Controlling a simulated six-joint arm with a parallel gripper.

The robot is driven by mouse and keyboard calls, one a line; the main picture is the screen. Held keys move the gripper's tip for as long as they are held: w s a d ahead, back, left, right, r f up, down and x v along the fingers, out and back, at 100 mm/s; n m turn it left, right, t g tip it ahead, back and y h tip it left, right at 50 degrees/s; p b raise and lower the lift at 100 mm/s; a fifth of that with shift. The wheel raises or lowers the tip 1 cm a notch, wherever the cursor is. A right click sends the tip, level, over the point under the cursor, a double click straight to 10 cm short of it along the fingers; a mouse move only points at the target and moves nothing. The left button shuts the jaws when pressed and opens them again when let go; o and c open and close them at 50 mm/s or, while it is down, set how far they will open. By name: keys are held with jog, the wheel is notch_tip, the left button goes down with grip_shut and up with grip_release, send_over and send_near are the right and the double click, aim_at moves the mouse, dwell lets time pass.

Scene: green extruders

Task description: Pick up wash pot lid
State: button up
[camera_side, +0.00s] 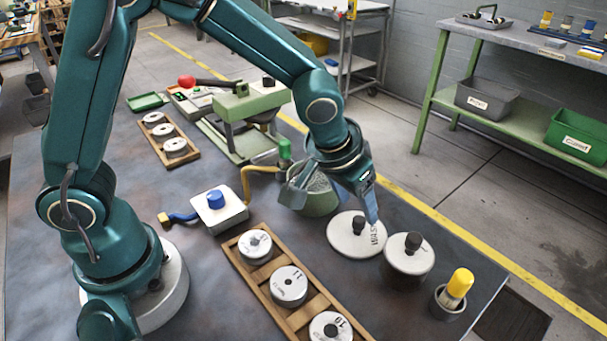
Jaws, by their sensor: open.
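The wash pot lid (345,241) is a round white disc with a black knob and lettering that starts "WAS", partly covered by my gripper. It appears to lie flat, right of the middle of the table. My gripper (335,206) is open above and behind the lid. One blue-grey finger points down close to the knob's right side; I cannot tell whether it touches. The other jaw is to the left, in front of a green open pot (320,203), which it partly hides.
A dark pot with a white lid (402,262) stands just right of the wash lid, and a cup with a yellow-topped brush (449,298) beyond it. A wooden rack (262,279) of round weights lies left. A white box with a blue knob (219,212) and a green machine (240,105) stand behind.

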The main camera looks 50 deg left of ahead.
aim_at(359, 219)
jog(key=shift+s+d+f, duration=0.1)
jog(key=shift+f, duration=0.35)
jog(key=shift+x, duration=2.35)
jog(key=shift+c, duration=0.3)
grip_shut()
